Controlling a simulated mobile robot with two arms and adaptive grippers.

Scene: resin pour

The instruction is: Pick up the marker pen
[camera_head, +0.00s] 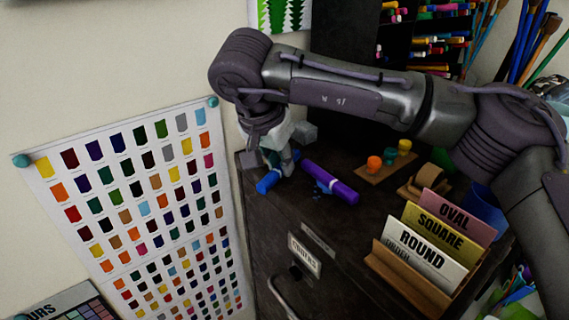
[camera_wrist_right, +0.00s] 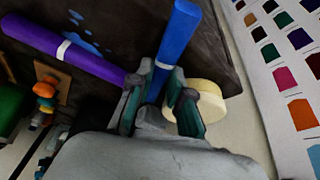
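A blue marker pen (camera_head: 268,181) lies on the dark cabinet top (camera_head: 290,220), near its back left edge. A purple marker pen (camera_head: 331,182) with a pale band lies just right of it. My right gripper (camera_head: 279,163) reaches down over the blue pen. In the right wrist view the blue pen (camera_wrist_right: 181,40) runs between the fingers of my right gripper (camera_wrist_right: 160,85), one on each side, close to it. Whether both fingers press on it I cannot tell. The purple pen (camera_wrist_right: 85,60) is outside the fingers. My left gripper is not in view.
A peg block (camera_head: 375,170), a tape dispenser (camera_head: 425,187) and a wooden card holder (camera_head: 400,270) stand to the right. A pale round object (camera_wrist_right: 208,88) is beside the fingers. A colour chart (camera_head: 140,200) hangs on the wall at left. Blue spots mark the cabinet top.

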